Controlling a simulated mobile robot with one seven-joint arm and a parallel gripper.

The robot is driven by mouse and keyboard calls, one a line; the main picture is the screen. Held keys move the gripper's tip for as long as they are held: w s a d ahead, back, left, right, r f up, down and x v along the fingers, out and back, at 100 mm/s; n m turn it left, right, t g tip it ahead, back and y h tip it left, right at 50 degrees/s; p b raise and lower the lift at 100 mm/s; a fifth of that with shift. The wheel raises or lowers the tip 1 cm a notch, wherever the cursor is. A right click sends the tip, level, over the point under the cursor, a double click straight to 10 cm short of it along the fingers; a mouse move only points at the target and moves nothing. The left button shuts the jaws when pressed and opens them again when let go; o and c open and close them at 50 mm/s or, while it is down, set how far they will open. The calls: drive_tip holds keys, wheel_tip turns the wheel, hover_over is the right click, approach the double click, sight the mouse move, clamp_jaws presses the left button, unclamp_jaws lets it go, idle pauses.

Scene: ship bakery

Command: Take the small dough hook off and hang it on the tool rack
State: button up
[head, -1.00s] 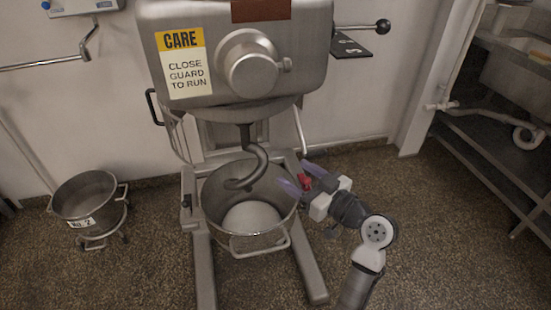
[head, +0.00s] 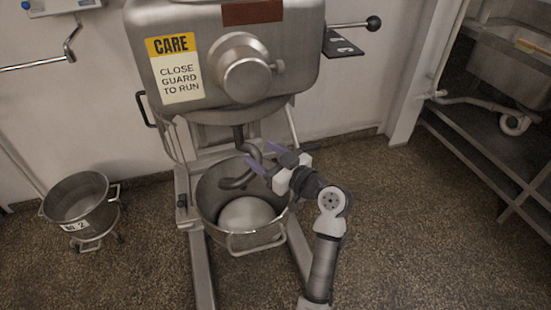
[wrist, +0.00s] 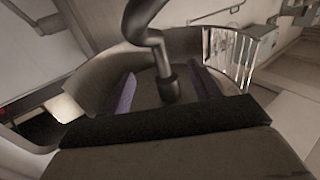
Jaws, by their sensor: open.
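The dough hook (head: 236,183), a dark grey curved metal piece, hangs under the mixer head (head: 230,50), above the mixing bowl (head: 240,238). In the wrist view the hook (wrist: 156,45) comes down between my two purple fingers, with a thicker dark end at the bottom. My gripper (head: 262,156) is open at the right side of the hook, just above the bowl rim; in the wrist view it (wrist: 163,87) has a finger on each side of the hook with gaps. I cannot make out a tool rack for certain.
A rounded pale mass (head: 247,213) lies in the bowl. A smaller bowl (head: 80,203) marked No. 2 stands on a wheeled stand at left. A metal rail (head: 40,65) runs along the left wall. Shelving (head: 490,150) is at right. The floor between is clear.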

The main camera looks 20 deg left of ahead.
sight(242, 139)
drive_tip(key=shift+b+x, duration=0.7)
drive_tip(key=shift+x, duration=3.3)
clamp_jaws()
drive_tip(key=shift+r, duration=0.4)
drive_tip(key=shift+f, duration=0.1)
drive_tip(key=shift+f+b, duration=2.9)
drive_tip(key=shift+d, duration=0.15)
